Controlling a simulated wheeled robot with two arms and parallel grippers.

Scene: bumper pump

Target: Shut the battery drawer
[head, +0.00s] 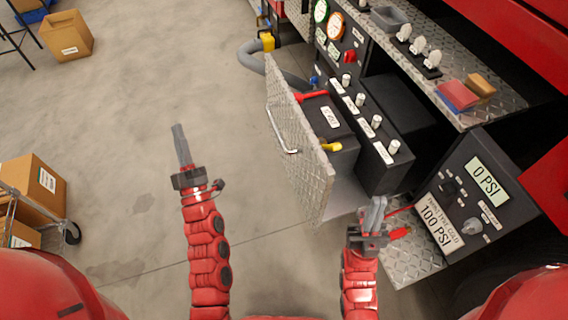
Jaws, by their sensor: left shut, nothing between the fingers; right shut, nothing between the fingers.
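The battery drawer (301,150) stands pulled out from the truck's bumper. Its front is a diamond-plate panel with a bar handle (277,132) on its left face. A black battery (331,131) with a red clamp and a yellow clamp sits inside, behind the front. My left gripper (178,128) is shut and empty, over the floor to the left of the drawer front and apart from it. My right gripper (375,203) is shut and empty, to the right of the drawer front's near end, close to the diamond-plate ledge.
A black box with several silver knobs (376,122) stands right of the battery. A pressure panel (478,193) is at the right. Gauges (336,25) and a grey hose (250,56) are at the back. A cart with cardboard boxes (36,190) stands left. The floor left of the drawer is clear.

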